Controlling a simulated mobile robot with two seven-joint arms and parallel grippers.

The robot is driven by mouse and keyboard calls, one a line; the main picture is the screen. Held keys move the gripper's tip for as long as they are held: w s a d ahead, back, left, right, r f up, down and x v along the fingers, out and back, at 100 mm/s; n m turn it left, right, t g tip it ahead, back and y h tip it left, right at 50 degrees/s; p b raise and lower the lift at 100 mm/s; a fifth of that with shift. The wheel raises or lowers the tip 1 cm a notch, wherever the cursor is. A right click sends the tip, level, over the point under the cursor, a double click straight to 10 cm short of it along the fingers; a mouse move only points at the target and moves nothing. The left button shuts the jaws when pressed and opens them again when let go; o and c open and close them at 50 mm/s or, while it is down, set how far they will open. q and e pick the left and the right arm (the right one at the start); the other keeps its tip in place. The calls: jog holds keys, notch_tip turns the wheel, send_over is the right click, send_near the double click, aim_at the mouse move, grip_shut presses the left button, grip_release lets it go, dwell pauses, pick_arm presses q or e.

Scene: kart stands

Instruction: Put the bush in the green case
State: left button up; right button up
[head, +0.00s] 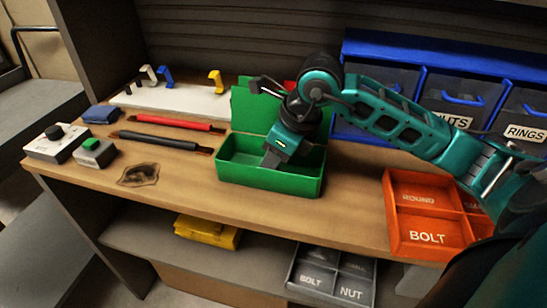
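The green case (268,179) stands on the wooden bench in the middle, its lid (250,108) raised at the back. My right arm comes in from the right. My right gripper (271,160) points down into the case's open tray, near its middle. Its fingertips are seen from the side and partly merge with the hand, so I cannot tell whether they are open or shut. I do not see the bush; the hand hides part of the case's inside. My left gripper is not in view.
An orange bin (394,232) labelled BOLT and ROUND stands at right. Blue drawers (385,47) are behind. Red (180,123) and black (160,139) tools, a white rack (185,103) and a control box (52,145) lie left. A grey tray (331,276) sits on the lower shelf.

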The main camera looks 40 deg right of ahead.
jog(key=shift+f, duration=0.15)
jog(key=o, duration=0.7)
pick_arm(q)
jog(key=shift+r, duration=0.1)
pick_arm(e)
jog(key=shift+r, duration=0.25)
pick_arm(q)
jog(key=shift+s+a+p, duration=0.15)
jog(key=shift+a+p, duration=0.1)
jog(key=shift+p, duration=0.35)
pick_arm(e)
jog(key=v, duration=1.1)
jog(key=shift+s+r, duration=0.15)
jog(key=shift+r, duration=0.25)
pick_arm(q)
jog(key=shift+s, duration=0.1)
